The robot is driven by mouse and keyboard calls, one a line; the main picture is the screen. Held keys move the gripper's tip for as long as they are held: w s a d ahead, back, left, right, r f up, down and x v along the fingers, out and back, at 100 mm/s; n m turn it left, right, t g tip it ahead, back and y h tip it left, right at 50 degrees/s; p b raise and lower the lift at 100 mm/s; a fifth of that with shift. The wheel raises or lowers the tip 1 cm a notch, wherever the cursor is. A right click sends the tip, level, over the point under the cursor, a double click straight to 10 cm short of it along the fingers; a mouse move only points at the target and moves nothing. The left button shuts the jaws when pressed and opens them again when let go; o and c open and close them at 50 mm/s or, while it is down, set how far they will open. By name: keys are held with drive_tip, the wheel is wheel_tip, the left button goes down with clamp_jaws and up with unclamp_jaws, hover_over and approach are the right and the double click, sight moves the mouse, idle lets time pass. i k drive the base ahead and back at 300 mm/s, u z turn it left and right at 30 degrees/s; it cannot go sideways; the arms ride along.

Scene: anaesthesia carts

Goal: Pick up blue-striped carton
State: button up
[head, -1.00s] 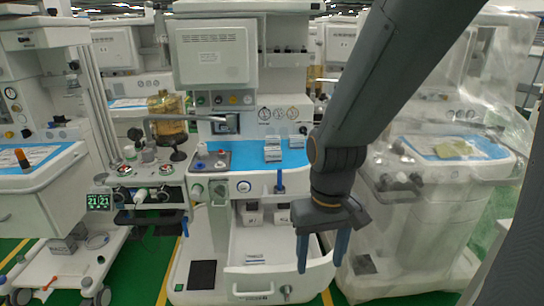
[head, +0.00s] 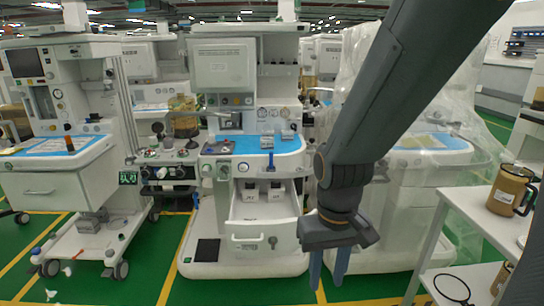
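A wheeled cart (head: 60,165) stands at the left. A plastic-draped machine (head: 425,160) stands behind my arm. At the right, a white shelf table (head: 465,205) bears a brown jar (head: 508,190). Green floor with yellow lines is open in front.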

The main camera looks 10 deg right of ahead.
sight(266, 144)
drive_tip(key=z, duration=0.75)
drive_tip(key=k, duration=0.1)
drive_tip(key=u, duration=1.85)
drive_tip(key=i, duration=1.65)
drive_tip(key=z, duration=1)
drive_tip(key=i, duration=0.8)
drive_tip(key=z, duration=0.75)
